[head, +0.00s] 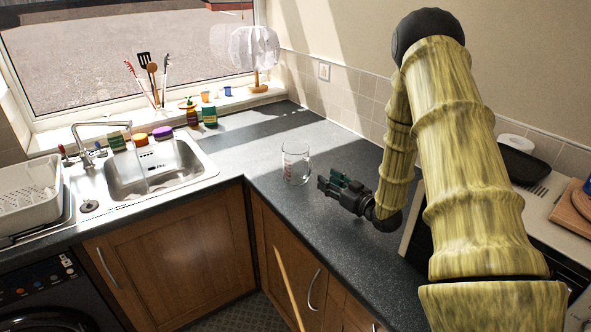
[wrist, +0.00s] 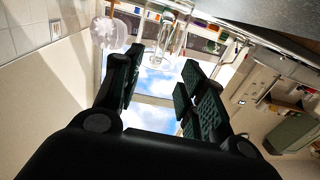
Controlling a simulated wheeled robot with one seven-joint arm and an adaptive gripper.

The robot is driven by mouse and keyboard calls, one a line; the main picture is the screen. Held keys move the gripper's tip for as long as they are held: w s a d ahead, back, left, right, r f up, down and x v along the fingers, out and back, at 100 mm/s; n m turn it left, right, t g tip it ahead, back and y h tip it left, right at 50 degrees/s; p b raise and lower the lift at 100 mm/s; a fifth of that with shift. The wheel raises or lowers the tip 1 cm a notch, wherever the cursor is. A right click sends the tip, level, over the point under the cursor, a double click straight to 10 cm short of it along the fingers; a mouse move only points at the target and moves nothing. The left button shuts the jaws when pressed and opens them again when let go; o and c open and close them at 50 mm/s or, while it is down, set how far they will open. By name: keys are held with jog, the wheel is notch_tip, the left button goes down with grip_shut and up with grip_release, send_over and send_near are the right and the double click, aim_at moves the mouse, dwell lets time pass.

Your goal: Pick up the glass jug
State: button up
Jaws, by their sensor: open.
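The glass jug (head: 296,162) is clear with reddish markings and stands upright on the dark worktop near the inner corner, its handle on the right. My gripper (head: 328,181) is just to the right of the jug, low over the worktop, with its fingers pointing left towards it. It is open and empty, with a visible gap between jug and fingers. In the wrist view the two dark fingers (wrist: 160,75) are spread apart. A clear glass shape that looks like the jug (wrist: 173,37) shows beyond them near the top, faint against the bright window.
A sink (head: 155,168) and white dish rack (head: 30,195) lie to the left. A lamp (head: 255,50), colourful jars and a utensil holder line the windowsill. A black tray (head: 525,160) and wooden boards are at the right. The worktop behind the jug is clear.

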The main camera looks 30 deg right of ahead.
aim_at(312, 168)
jog(key=w, duration=0.4)
jog(key=shift+w+a+b, duration=0.25)
jog(key=shift+a+b, duration=0.1)
jog(key=shift+a, duration=0.05)
jog(key=shift+w+a+r, duration=0.1)
jog(key=shift+w, duration=0.85)
jog(key=shift+w+a+r, duration=0.15)
jog(key=shift+w, duration=0.8)
jog(key=shift+w+a+r, duration=0.1)
jog(key=shift+w, duration=0.85)
grip_shut()
